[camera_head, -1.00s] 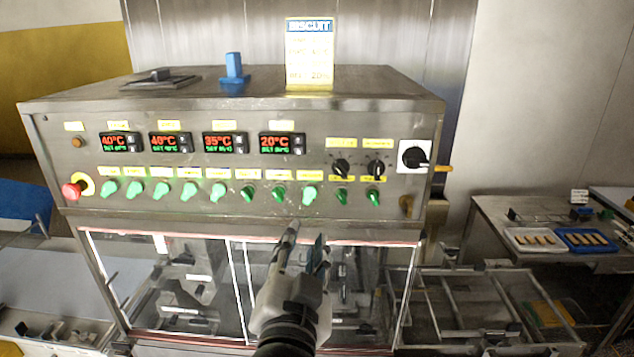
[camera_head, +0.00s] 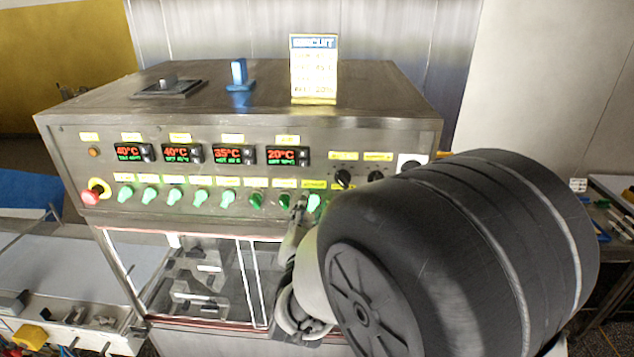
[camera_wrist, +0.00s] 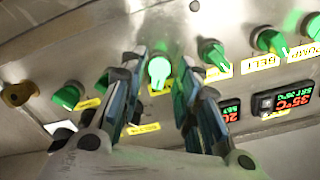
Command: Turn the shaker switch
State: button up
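The panel carries a row of green rotary switches under yellow labels too small or blurred to read, so I cannot tell by label which is the shaker switch. My gripper (camera_wrist: 155,70) is open in the wrist view, its two fingers on either side of a brightly lit green switch (camera_wrist: 159,72). A gap shows between the fingers and this switch. In the head view the same lit switch (camera_head: 314,203) stands just right of my gripper (camera_head: 301,208), whose fingers are largely hidden by my arm. A dark green switch (camera_wrist: 67,97) lies to the left in the wrist view.
Dark green switches (camera_head: 256,201) and lit ones (camera_head: 228,198) sit close by to the left. Black knobs (camera_head: 343,178) are above right. A red emergency button (camera_head: 91,196) is at the far left. Glass doors (camera_head: 205,280) lie below; my arm hides the panel's right end.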

jog(key=shift+w, duration=0.4)
grip_shut()
